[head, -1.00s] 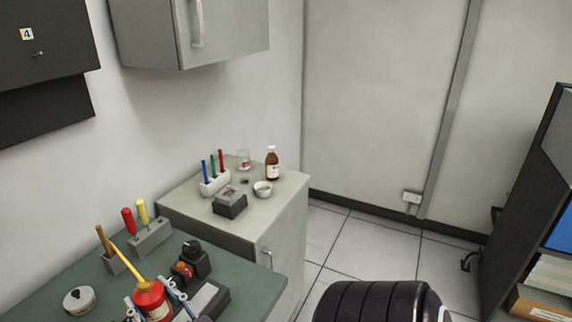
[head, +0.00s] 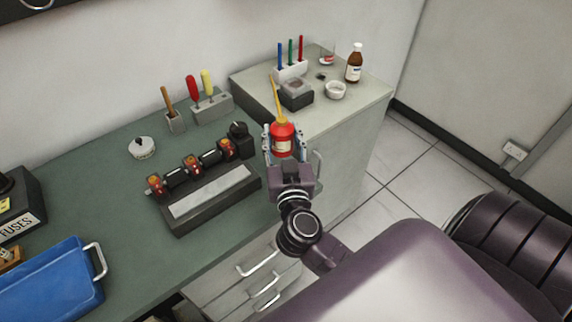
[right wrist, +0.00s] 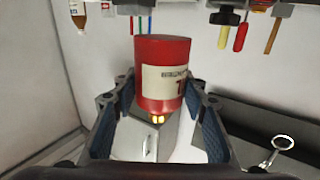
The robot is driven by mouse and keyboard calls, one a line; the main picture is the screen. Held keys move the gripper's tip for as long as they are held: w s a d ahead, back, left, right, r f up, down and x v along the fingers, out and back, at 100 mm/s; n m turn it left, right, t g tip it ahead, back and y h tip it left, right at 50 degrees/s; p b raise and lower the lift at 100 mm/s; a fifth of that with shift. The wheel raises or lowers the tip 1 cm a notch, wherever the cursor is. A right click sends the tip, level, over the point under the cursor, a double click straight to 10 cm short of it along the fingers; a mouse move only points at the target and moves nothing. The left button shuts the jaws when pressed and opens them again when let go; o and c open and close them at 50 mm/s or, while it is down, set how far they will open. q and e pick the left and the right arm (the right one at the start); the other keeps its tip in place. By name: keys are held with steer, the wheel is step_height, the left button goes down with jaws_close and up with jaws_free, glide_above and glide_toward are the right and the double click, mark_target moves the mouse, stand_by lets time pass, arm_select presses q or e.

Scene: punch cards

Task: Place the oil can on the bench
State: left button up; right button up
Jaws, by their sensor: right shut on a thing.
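The oil can (head: 283,139) is red with a pale label and a thin yellow spout pointing up. My right gripper (head: 284,150) is shut around its body and holds it roughly upright. In the head view it shows by the right end of the green-topped bench (head: 105,205), in front of the grey cabinet. In the right wrist view the can (right wrist: 165,75) sits between the two fingers, appearing upside down. Its height above the surfaces is hard to tell. My left gripper is not in view.
The bench holds a dark fixture with a pale plate (head: 210,192), a screwdriver holder (head: 213,106), a round white-topped tin (head: 142,147) and a blue bin (head: 50,285). The cabinet (head: 375,97) carries a brown bottle (head: 354,63), pens and a bowl. Bare bench lies left of the fixture.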

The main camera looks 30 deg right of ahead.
steer(key=f+b, duration=0.1)
steer(key=f, duration=0.2)
steer(key=f+b, duration=0.1)
steer(key=f, duration=0.3)
steer(key=shift+d+f, duration=0.2)
steer(key=shift+f, duration=0.3)
step_height(320, 180, down, 4)
steer(key=shift+a+r+b, duration=0.1)
steer(key=shift+r+b, duration=0.15)
steer(key=shift+b, duration=0.4)
steer(key=shift+f, duration=0.35)
steer(key=shift+f, duration=0.15)
steer(key=o, duration=1.1)
steer(key=shift+o, duration=0.2)
